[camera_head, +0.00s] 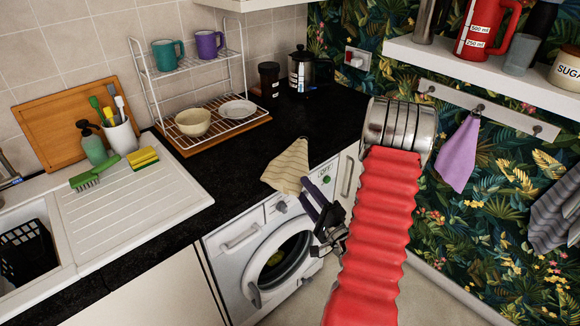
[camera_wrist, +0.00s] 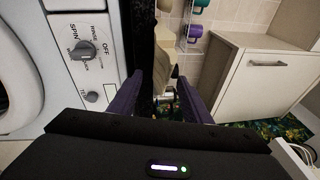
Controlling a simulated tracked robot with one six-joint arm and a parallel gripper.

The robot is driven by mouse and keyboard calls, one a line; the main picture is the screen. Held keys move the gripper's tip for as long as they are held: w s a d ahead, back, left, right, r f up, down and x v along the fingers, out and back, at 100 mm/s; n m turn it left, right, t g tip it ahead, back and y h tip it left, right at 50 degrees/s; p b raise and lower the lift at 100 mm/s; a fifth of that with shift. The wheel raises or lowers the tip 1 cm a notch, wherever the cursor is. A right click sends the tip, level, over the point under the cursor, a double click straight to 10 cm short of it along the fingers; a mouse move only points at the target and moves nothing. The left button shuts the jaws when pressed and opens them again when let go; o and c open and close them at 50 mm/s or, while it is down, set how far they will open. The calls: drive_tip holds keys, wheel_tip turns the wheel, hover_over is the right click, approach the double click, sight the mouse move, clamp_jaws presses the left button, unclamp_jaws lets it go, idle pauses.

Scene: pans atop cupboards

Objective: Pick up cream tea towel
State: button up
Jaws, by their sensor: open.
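The cream tea towel (camera_head: 288,167), with thin darker stripes, hangs over the black worktop's front edge above the washing machine. My gripper (camera_head: 308,193) is just in front of and below the towel's right side, its purple fingers pointing up toward it. In the wrist view, which is turned on its side, the fingers (camera_wrist: 159,95) are apart with nothing held between them. The towel (camera_wrist: 164,58) shows beyond the fingertips, roughly in line with the gap. I cannot tell whether a finger touches the cloth.
The washing machine (camera_head: 240,236), with its round door ajar, stands below the worktop (camera_head: 318,120). A white wire rack (camera_head: 240,105) holds mugs and bowls behind the towel. A purple cloth (camera_head: 458,155) and a striped dark towel (camera_head: 553,212) hang at right.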

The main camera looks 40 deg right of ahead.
sight(298, 182)
drive_tip(key=x, duration=0.4)
drive_tip(key=shift+w+r, duration=0.1)
drive_tip(key=shift+w, duration=0.3)
drive_tip(key=shift+c, duration=0.2)
clamp_jaws()
idle(0.4)
